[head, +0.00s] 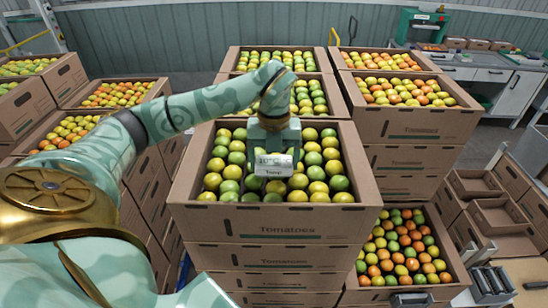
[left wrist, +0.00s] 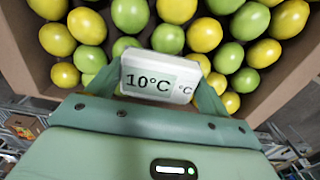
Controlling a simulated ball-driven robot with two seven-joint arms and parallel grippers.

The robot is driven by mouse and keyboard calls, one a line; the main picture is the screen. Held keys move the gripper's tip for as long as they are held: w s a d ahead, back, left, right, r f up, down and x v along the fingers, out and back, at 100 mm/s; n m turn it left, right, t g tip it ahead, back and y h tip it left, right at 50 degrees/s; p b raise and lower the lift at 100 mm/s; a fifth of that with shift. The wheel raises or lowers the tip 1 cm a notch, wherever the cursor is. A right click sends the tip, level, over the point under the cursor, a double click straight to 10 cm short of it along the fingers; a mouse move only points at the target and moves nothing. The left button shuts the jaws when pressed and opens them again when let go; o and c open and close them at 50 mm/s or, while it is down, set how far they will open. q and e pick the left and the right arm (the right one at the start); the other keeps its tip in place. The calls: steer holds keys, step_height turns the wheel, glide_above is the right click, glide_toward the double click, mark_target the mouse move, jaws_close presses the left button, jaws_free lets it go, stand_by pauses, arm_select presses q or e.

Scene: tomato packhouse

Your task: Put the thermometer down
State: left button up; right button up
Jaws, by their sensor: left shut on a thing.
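The thermometer (head: 274,164) is a small white box with a display, in the middle of the head view. In the left wrist view the thermometer (left wrist: 158,78) reads 10°C. My left gripper (head: 273,150) is shut on it, with a finger on each side. It is over the front part of an open cardboard crate (head: 275,222) of green and yellow tomatoes (head: 318,187). I cannot tell whether the thermometer touches the tomatoes. My right gripper is not in view.
The crate tops a stack. Other tomato crates stand behind it, at the left (head: 70,130) and at the right (head: 415,125). A lower crate of mixed tomatoes (head: 405,246) is at the front right. Empty boxes (head: 497,216) and a bench (head: 490,75) are farther right.

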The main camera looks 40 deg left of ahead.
mark_target(274, 160)
arm_select(q)
steer(key=shift+f, duration=0.15)
steer(key=o, duration=1.1)
steer(key=shift+r, duration=0.2)
step_height(274, 160, up, 12)
steer(key=shift+b, duration=0.4)
